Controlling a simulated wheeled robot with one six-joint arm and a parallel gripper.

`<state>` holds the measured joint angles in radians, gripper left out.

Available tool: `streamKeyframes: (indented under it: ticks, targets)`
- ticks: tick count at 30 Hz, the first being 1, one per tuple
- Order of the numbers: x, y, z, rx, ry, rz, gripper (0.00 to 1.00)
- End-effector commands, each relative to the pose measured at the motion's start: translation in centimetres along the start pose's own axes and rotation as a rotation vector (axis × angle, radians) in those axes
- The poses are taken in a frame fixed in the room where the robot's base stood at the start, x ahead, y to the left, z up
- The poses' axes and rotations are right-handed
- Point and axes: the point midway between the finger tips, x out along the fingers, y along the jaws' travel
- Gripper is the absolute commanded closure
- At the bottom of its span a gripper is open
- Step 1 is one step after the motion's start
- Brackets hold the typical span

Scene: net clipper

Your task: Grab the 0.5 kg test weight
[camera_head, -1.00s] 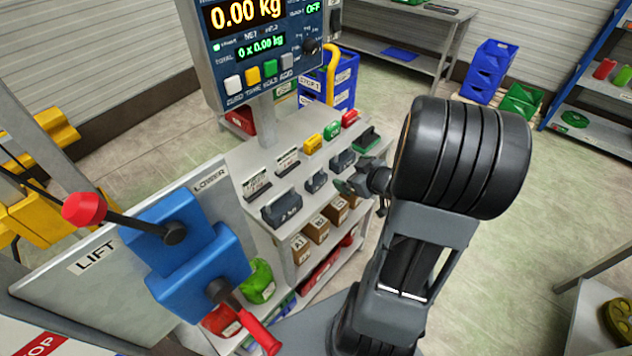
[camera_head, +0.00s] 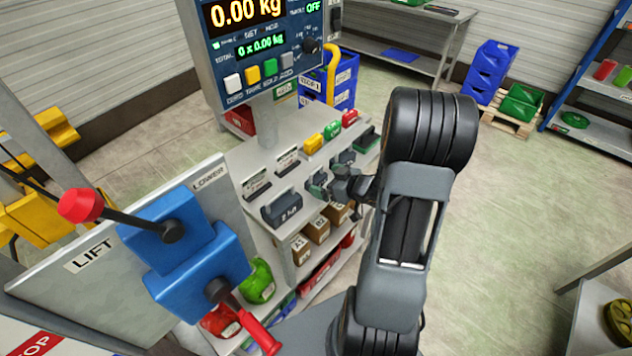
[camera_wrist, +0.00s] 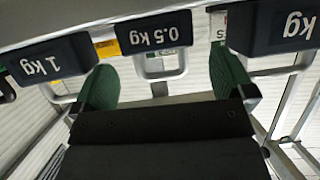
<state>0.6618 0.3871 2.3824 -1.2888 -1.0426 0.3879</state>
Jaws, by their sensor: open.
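The 0.5 kg test weight (camera_wrist: 153,36) is a small dark block with a light U-shaped handle, in the upper middle of the wrist view, its label upside down. My gripper (camera_wrist: 163,82) is open, with one green finger on each side of the handle. The handle reaches into the gap between the fingers, and clear space shows on both sides of it. In the head view my gripper (camera_head: 331,180) is at the front of the row of weights and hides most of the 0.5 kg weight.
In the wrist view the 1 kg weight (camera_wrist: 47,60) is close beside the left finger. A larger weight (camera_wrist: 272,28) is close to the right finger. Brown boxes (camera_head: 316,229) stand on the shelf below. The scale display (camera_head: 262,40) rises behind the bench.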

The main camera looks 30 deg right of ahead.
Motion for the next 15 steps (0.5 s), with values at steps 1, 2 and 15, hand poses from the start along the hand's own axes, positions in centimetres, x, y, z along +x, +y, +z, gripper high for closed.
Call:
streamKeyframes:
  ticks: [1,2,15]
  targets:
    - [0.6,-0.1,0.0,0.000,-0.001,-0.004,0.00]
    - [1.0,0.0,0.0,0.001,-0.001,-0.004,0.00]
    - [4.8,0.2,0.1,0.000,-0.001,-0.001,0.00]
